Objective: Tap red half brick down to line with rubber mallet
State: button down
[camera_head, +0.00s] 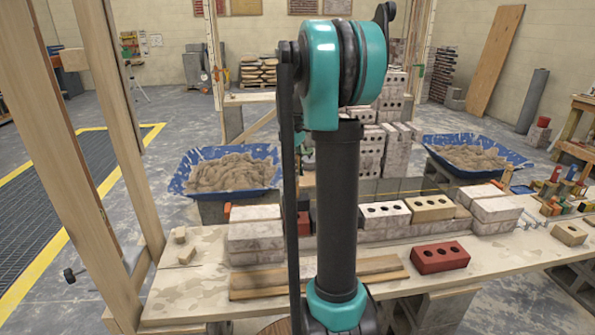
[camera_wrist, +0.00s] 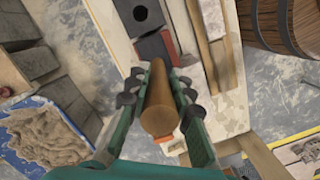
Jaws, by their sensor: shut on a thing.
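In the wrist view my gripper (camera_wrist: 158,97) is shut on a brown wooden handle (camera_wrist: 158,98) with an orange end, which I take for the rubber mallet's. A dark block (camera_wrist: 152,47) shows past the handle's far end; I cannot tell whether it is the mallet's head. A red patch (camera_wrist: 168,47) beside it looks like part of the red half brick. In the head view a red piece (camera_head: 304,224) shows in the brick row just left of my arm, with something dark above it. My arm hides the rest of it and my gripper. Contact between mallet and brick cannot be seen.
A whole red brick (camera_head: 440,257) lies on the plank bench (camera_head: 205,285), right of my arm. Pale bricks (camera_head: 255,240) stand at the row's left end. Blue mortar tubs stand behind, left (camera_head: 228,168) and right (camera_head: 470,152). Small items crowd the bench's right end.

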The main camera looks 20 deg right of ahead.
aim_at(298, 156)
notch_tip(298, 156, down, 4)
jog(key=shift+r, duration=0.1)
notch_tip(298, 156, up, 4)
jog(key=shift+f, duration=2.15)
jog(key=shift+r, duration=2.2)
jog(key=shift+r, duration=2.5)
